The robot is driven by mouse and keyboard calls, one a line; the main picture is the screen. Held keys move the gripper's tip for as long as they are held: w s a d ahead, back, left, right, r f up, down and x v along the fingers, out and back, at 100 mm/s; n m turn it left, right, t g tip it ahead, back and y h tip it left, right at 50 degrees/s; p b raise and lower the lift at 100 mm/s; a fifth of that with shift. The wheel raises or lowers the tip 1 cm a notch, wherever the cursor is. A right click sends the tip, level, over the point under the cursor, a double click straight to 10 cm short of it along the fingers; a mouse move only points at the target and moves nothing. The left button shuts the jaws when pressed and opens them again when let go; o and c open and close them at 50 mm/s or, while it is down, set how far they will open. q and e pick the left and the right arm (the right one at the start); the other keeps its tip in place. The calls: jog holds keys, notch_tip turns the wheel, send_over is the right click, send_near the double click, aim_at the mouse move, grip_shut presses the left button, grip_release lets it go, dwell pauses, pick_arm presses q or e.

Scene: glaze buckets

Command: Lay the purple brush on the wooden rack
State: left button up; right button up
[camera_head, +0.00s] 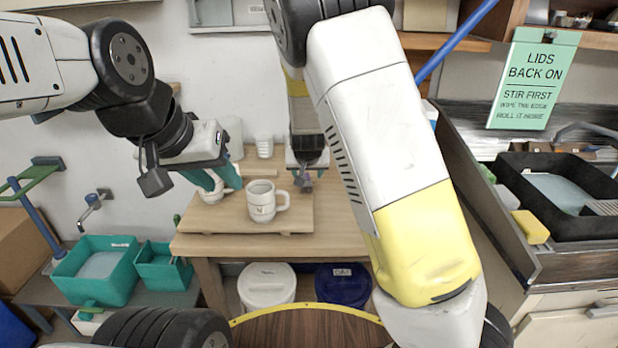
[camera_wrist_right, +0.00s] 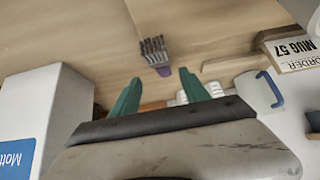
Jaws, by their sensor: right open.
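The purple brush (camera_wrist_right: 163,71) shows dark bristles and a short purple part in the right wrist view, just beyond my right fingertips; the rest is hidden. A bit of purple also shows below my right gripper (camera_head: 304,178) in the head view. My right gripper (camera_wrist_right: 160,88) is open, its teal fingers apart with the brush ahead of the gap. A low wooden strip (camera_wrist_right: 230,63) lies to the right of the brush; I cannot tell if it is the rack. My left gripper (camera_head: 214,183) has its teal fingers at a small white cup (camera_head: 211,195); its grip is unclear.
A white mug (camera_head: 262,201) stands on the wooden board (camera_head: 240,221) between the grippers. A ribbed white cup (camera_head: 264,147) stands behind. In the right wrist view, a white box (camera_wrist_right: 40,115) is at left and an order card (camera_wrist_right: 292,46) at right.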

jog(key=x, duration=0.7)
jog(key=shift+a+f, duration=0.2)
grip_shut()
